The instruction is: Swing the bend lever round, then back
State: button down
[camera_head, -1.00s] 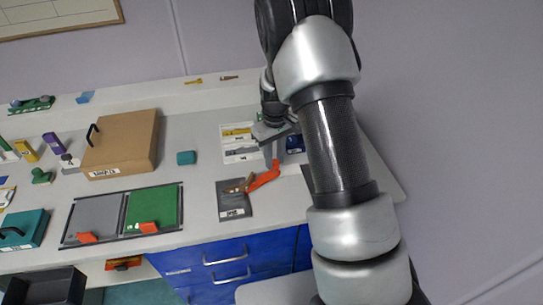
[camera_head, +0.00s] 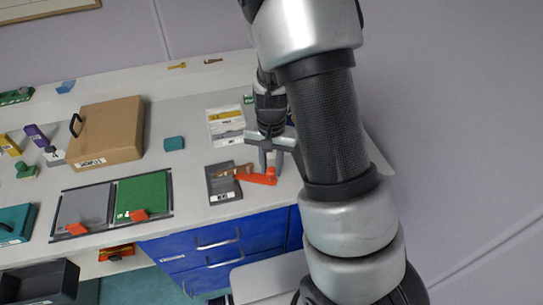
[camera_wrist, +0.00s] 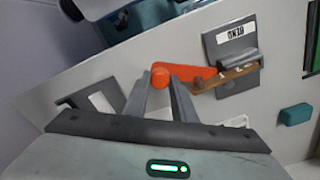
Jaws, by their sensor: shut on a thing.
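The orange bend lever (camera_head: 254,177) reaches right from a dark grey plate (camera_head: 222,192) near the bench's front edge. In the wrist view the lever (camera_wrist: 197,72) ends in a round orange knob, and the plate (camera_wrist: 229,42) reads BEND. A brown strip (camera_wrist: 240,73) lies across the plate beside a grey block (camera_wrist: 238,60). My gripper (camera_head: 271,172) points down at the lever's free end. In the wrist view my gripper (camera_wrist: 160,79) has its fingers on either side of the knob, shut on it.
A white labelled card (camera_head: 226,122) lies behind the plate, and a teal block (camera_head: 174,143) to its left. Further left are a big brown box (camera_head: 110,130) and a tray with grey and green panels (camera_head: 142,196). Blue drawers (camera_head: 215,245) are below the front edge.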

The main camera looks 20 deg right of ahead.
jog(key=shift+s+a+m+p, duration=0.25)
jog(key=shift+s+a+m, duration=0.2)
jog(key=shift+s+m, duration=0.25)
jog(key=shift+s+a+m+p, duration=0.2)
jog(key=shift+s+a+m, duration=0.3)
jog(key=shift+m, duration=0.3)
jog(key=c, duration=1.5)
grip_release()
jog(key=shift+s, duration=0.1)
jog(key=shift+o, duration=0.2)
notch_tip(320, 180, up, 18)
jog(key=p, duration=0.2)
jog(key=shift+f, duration=0.25)
